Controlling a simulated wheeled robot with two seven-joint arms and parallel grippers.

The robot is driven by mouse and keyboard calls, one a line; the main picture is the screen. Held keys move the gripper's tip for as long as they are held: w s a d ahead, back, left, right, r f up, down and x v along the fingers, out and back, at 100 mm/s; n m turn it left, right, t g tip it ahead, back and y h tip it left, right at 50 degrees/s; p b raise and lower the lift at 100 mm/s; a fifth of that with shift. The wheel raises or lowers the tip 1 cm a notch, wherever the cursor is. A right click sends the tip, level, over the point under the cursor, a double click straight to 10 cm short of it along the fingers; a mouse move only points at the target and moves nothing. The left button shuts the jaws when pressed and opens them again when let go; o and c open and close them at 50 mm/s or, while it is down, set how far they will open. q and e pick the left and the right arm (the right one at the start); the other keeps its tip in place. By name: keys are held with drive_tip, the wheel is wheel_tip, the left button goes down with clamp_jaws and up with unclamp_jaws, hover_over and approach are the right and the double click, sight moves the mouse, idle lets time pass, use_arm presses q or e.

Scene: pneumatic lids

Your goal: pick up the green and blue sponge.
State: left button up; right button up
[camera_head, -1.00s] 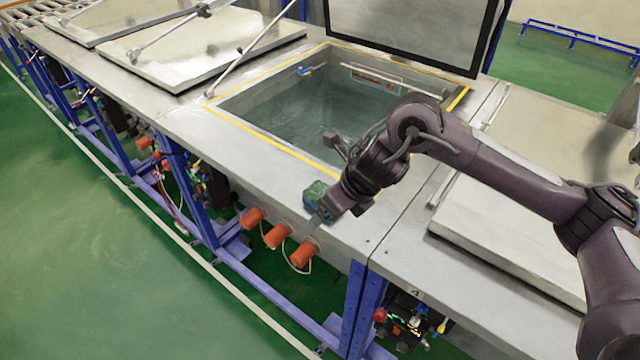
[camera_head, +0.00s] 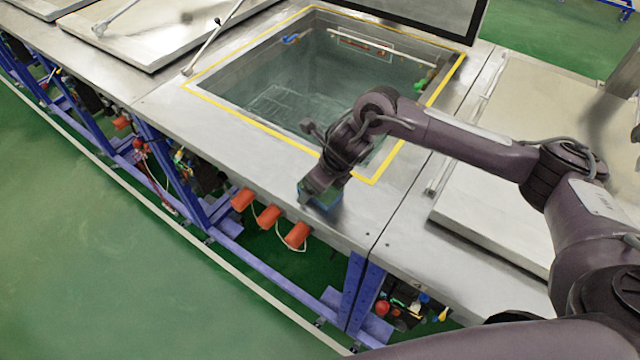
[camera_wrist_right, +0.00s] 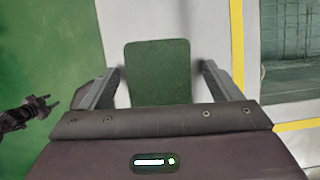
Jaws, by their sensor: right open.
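The green and blue sponge (camera_head: 331,202) lies on the metal rim of the open tank, near its front edge. In the head view my right gripper is over it and hides much of it. The right wrist view shows the sponge's flat green face (camera_wrist_right: 158,72) between the two fingers of my right gripper (camera_wrist_right: 161,68). The fingers are apart, with a gap on each side of the sponge. A small dark gripper, apparently my left gripper (camera_wrist_right: 38,107), shows at the left edge of the wrist view, over green floor. Its jaws are too small to read.
The open tank (camera_head: 255,108) with a yellow-edged opening lies behind the sponge. Orange knobs (camera_head: 296,235) stick out of the front panel below. A closed metal lid (camera_head: 500,215) lies to the right. The rim left of the sponge is clear.

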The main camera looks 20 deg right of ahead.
drive_tip(key=c, duration=0.8)
drive_tip(key=shift+c, duration=1.3)
use_arm(q)
drive_tip(key=shift+w, duration=0.1)
use_arm(e)
drive_tip(key=shift+r, duration=0.15)
drive_tip(key=shift+r, duration=0.3)
wheel_tip(320, 180, up, 7)
drive_tip(key=shift+w+f+b, duration=0.1)
drive_tip(key=shift+b, duration=0.95)
use_arm(q)
drive_tip(key=shift+w+p, duration=0.25)
drive_tip(key=shift+p, duration=0.65)
use_arm(e)
wheel_tip(320, 180, up, 12)
